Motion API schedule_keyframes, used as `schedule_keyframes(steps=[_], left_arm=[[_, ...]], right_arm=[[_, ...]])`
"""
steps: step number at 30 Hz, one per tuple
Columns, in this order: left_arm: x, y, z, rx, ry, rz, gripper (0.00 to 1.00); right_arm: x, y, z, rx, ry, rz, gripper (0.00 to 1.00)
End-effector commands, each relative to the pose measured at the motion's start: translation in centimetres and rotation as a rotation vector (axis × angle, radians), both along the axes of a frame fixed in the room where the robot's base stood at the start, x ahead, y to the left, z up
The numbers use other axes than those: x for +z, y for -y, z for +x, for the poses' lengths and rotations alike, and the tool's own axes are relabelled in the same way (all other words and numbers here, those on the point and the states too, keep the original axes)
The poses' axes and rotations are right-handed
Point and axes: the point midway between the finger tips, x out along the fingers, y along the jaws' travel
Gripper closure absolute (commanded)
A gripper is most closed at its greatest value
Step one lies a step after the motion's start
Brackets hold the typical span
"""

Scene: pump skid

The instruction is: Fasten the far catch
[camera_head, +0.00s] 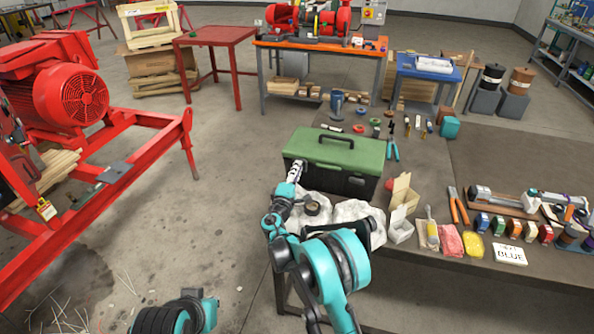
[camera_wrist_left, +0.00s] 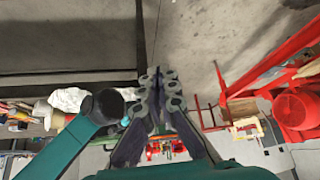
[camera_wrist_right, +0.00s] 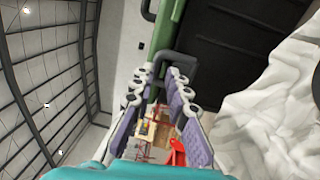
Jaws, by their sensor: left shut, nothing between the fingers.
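The toolbox has a green lid (camera_head: 338,148) that lies down on its black body (camera_head: 350,185). A black handle (camera_head: 337,140) is on top of the lid. My right gripper (camera_head: 296,170) is at the toolbox's left front corner. In the right wrist view its fingers (camera_wrist_right: 158,78) are apart, close to a black bent part (camera_wrist_right: 178,62) by the green lid edge. I cannot tell whether they touch it or whether it is the far catch. My left gripper (camera_wrist_left: 158,80) is shut and empty over the floor, away from the toolbox.
The toolbox stands on a dark bench (camera_head: 430,170). A red pump frame (camera_head: 100,205) stands left across open floor.

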Motion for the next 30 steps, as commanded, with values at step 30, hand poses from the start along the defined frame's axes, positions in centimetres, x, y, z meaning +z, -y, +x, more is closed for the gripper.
schedule_keyframes(steps=[30], left_arm=[[0.2, 0.0, -2.0, 0.0, 0.023, 0.0, 1.0]], right_arm=[[-0.4, -1.5, -5.0, 0.003, 0.001, 0.003, 0.69]])
